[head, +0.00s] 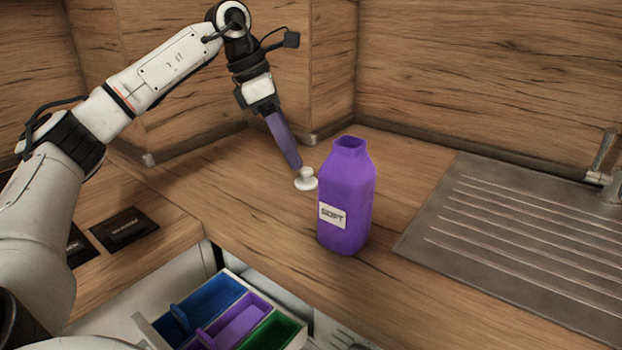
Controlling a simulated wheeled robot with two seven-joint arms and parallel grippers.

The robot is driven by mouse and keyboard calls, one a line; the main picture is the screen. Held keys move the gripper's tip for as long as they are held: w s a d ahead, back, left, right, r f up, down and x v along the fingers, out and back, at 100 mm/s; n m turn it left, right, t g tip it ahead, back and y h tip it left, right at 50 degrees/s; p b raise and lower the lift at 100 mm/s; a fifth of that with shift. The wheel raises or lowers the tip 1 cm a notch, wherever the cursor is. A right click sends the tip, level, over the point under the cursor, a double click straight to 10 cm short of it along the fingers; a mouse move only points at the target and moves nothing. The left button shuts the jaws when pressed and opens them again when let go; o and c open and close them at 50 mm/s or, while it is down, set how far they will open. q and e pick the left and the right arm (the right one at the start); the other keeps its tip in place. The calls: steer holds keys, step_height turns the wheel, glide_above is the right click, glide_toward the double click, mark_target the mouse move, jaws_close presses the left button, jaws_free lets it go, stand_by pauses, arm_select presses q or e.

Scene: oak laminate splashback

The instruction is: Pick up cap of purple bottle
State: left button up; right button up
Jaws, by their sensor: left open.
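The purple bottle (346,200) stands upright on the wooden counter, with a label reading "SOFT" on its front. Its mouth is open with no cap on it. A small white cap with a knob on top (306,184) sits on the counter just left of and behind the bottle. My left gripper (294,165) reaches down from above. Its purplish fingers end at or just above the cap, overlapping its upper left in view; I cannot tell whether they touch. It is open and holds nothing visible. My right gripper is not in view.
A grooved metal drainboard (520,240) lies right of the bottle, with a tap (606,165) at the far right. An open drawer with blue, purple and green compartments (232,312) is below the counter front. Dark cards (124,229) lie left. Wood-panelled walls stand behind.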

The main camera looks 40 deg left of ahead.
mark_target(306, 177)
arm_select(q)
steer(key=shift+b+x, duration=0.45)
steer(key=shift+x, duration=2.7)
steer(key=shift+w+a, duration=0.15)
steer(key=shift+w, duration=0.05)
steer(key=c, duration=1.1)
